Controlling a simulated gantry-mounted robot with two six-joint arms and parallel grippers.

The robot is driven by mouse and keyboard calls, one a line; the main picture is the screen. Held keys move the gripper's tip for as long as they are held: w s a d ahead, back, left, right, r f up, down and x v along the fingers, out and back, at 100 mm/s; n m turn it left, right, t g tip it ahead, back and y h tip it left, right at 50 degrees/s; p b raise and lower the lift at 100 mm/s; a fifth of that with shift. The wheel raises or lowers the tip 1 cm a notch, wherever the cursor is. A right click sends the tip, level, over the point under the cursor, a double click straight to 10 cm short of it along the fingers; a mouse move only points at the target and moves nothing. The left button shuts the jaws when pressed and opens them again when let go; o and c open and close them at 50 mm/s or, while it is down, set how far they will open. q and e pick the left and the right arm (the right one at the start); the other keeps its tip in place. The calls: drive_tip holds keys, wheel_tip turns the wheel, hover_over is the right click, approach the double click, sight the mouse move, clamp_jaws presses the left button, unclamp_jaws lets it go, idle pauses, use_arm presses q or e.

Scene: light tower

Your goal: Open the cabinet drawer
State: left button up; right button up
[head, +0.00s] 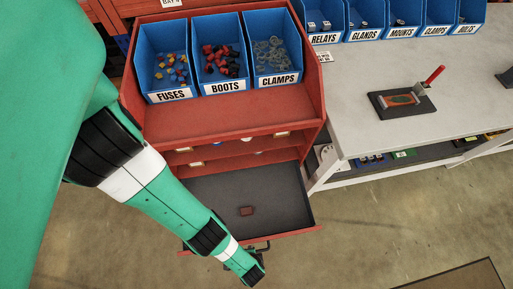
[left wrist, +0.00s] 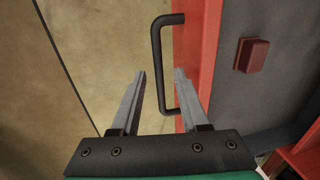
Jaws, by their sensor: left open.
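The red cabinet (head: 225,125) stands at the centre of the head view. Its lower drawer (head: 200,205) is pulled out, showing a dark grey floor with a small dark red block (head: 247,211) on it. The block also shows in the left wrist view (left wrist: 253,55). The black bar handle (left wrist: 156,45) is on the drawer's red front. My left gripper (left wrist: 160,75) is open, its two fingers on either side of the handle bar; I cannot tell whether either touches it. In the head view my left arm hides part of the drawer front. My right gripper is not in view.
Blue bins of fuses (head: 170,95), boots (head: 224,87) and clamps (head: 279,79) sit on the cabinet top. A grey workbench (head: 360,110) stands to the right, with a dark tray (head: 380,105) on it. The concrete floor (head: 370,220) right of the drawer is clear.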

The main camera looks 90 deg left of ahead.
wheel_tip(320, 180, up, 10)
drive_tip(key=p, duration=0.9)
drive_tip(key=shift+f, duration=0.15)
